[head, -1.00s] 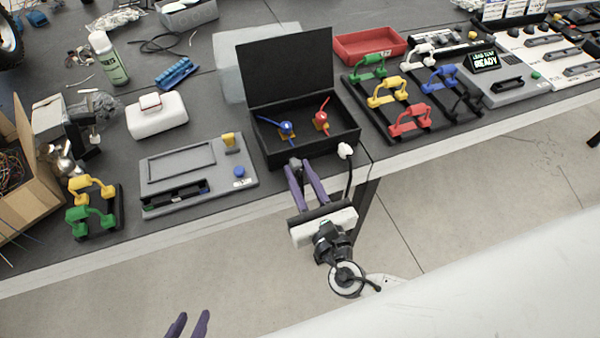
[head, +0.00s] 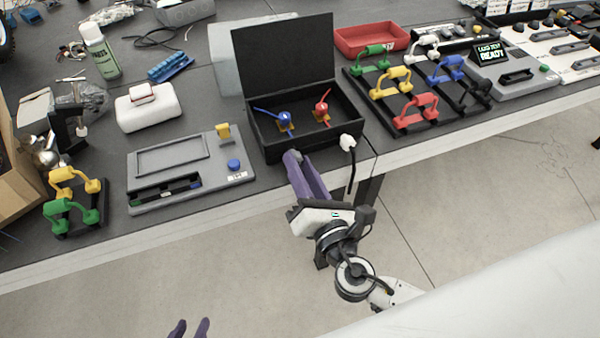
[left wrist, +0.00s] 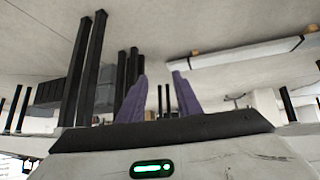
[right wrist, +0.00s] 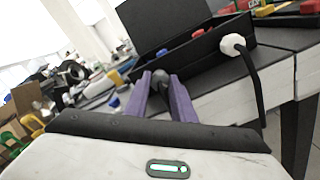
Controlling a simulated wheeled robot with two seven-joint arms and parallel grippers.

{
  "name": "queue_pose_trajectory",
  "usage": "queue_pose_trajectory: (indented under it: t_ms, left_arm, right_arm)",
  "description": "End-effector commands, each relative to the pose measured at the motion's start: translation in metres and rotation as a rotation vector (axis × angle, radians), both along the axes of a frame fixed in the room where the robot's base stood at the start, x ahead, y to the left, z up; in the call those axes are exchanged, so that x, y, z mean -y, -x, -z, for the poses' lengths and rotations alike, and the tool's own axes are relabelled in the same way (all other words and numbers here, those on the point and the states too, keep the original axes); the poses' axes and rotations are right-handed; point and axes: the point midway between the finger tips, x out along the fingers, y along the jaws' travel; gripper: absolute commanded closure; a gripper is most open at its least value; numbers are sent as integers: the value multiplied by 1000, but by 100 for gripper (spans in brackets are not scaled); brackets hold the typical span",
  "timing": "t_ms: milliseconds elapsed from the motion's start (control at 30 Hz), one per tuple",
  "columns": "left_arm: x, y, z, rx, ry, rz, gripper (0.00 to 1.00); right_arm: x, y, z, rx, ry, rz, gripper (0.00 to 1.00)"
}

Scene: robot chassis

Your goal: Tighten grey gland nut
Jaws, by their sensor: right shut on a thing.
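The grey gland nut (right wrist: 160,74) is a small dark-grey round piece at the front wall of the open black box (head: 356,137). It shows between the purple fingertips of my right gripper (right wrist: 159,81) in the right wrist view. My right gripper (head: 298,158) is shut on it; in the head view the fingers hide the nut. A white gland (head: 347,141) with a black cable sits to its right on the same wall, also seen in the right wrist view (right wrist: 233,44). My left gripper (head: 190,328) is open and empty, low in front of the table.
The box holds a blue-levered (head: 284,118) and a red-levered (head: 322,107) part. A grey tray fixture (head: 150,180) stands left of the box. A rack of coloured handles (head: 415,110) stands right. The black cable hangs over the table's front edge, close to my right gripper.

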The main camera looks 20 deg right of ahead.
Motion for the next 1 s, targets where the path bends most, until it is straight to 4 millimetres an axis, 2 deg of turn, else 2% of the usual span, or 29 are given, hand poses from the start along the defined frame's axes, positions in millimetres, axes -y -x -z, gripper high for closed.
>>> queue_pose_trajectory:
  t_ms: [500,700,1000]
  left_arm:
    - [12,-8,24,13,6,19,69]
    - [14,-11,26,25,14,18,69]
    - [14,-8,33,19,18,16,69]
  right_arm:
    - [2,-1,2,-12,-469,2,100]
    - [2,-1,2,-17,-594,3,100]
    - [2,-1,0,-19,-692,3,100]
